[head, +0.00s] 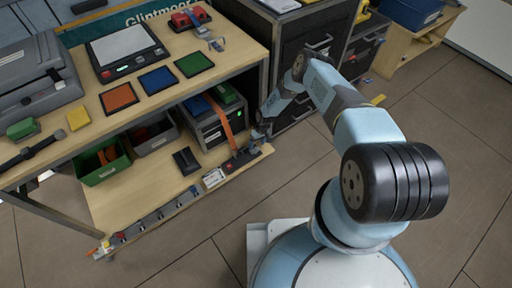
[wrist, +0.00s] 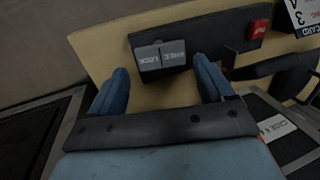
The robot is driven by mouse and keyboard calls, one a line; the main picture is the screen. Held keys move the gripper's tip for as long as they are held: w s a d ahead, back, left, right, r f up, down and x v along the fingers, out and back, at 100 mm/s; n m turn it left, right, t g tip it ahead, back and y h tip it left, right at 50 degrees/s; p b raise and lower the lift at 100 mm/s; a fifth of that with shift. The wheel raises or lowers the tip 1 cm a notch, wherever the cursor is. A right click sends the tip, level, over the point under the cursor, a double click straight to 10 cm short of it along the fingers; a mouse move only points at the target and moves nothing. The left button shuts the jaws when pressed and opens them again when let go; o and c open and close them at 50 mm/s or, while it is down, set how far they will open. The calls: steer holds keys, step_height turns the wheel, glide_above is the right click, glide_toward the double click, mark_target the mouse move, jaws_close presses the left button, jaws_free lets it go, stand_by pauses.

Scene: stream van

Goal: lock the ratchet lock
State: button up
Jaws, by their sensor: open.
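The ratchet lock (wrist: 160,56) is a small dark block with two grey faces side by side, lettered FREE and LOCK, the lettering upside down in the wrist view. It sits on a dark base plate over light wood. My gripper (wrist: 160,66) is open, its two blue fingers apart on either side of the block, with nothing held. I cannot tell the height between fingertips and block. In the head view my gripper (head: 263,125) is at the right end of the lower shelf, near the ratchet (head: 243,157); the lock itself is too small to make out there.
An orange strap (head: 224,122) runs over a grey box (head: 207,125) on the lower shelf. In the wrist view a red tab (wrist: 257,28) and a black handle (wrist: 272,68) lie right of the lock. The bench top (head: 190,75) overhangs the shelf. Floor at the front is clear.

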steer(key=v, duration=1)
steer(key=shift+d, duration=0.1)
stand_by(0.3)
